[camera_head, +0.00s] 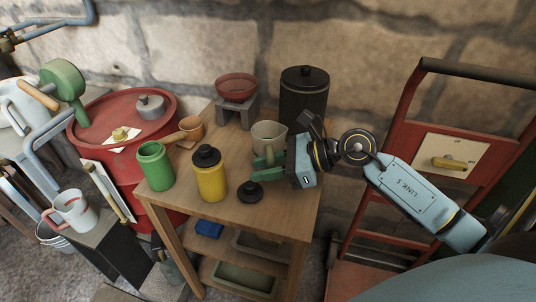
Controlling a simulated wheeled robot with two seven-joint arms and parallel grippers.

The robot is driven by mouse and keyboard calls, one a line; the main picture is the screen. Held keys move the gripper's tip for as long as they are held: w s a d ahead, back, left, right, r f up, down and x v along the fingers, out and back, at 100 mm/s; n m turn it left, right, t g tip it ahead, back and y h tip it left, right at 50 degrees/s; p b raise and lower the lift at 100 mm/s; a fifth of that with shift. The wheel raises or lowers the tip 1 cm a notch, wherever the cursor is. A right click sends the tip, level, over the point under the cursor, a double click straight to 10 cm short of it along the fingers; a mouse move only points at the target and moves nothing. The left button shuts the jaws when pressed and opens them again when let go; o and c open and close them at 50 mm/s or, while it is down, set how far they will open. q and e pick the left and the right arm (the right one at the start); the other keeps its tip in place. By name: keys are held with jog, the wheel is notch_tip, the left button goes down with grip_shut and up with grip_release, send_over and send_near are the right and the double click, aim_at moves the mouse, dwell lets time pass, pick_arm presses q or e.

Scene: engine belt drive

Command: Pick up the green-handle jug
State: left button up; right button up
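The green-handle jug (270,135) is a pale grey-beige vessel standing on the wooden table. Its green handle (263,160) points toward the front of the table. My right gripper (284,163) comes in from the right and is right at the handle, low beside the jug. Its fingers are mostly hidden, so I cannot tell whether they have closed on the handle. My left gripper is out of view.
On the wooden table (262,207) a black canister (304,95) stands behind the jug. A yellow bottle (209,174), a black lid (250,192) and a green jar (156,167) are left of the gripper. A red bowl (237,86) sits on a grey stand.

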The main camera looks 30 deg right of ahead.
jog(key=shift+w+a+f, duration=0.1)
jog(key=shift+w+a, duration=0.05)
jog(key=shift+a, duration=0.1)
grip_shut()
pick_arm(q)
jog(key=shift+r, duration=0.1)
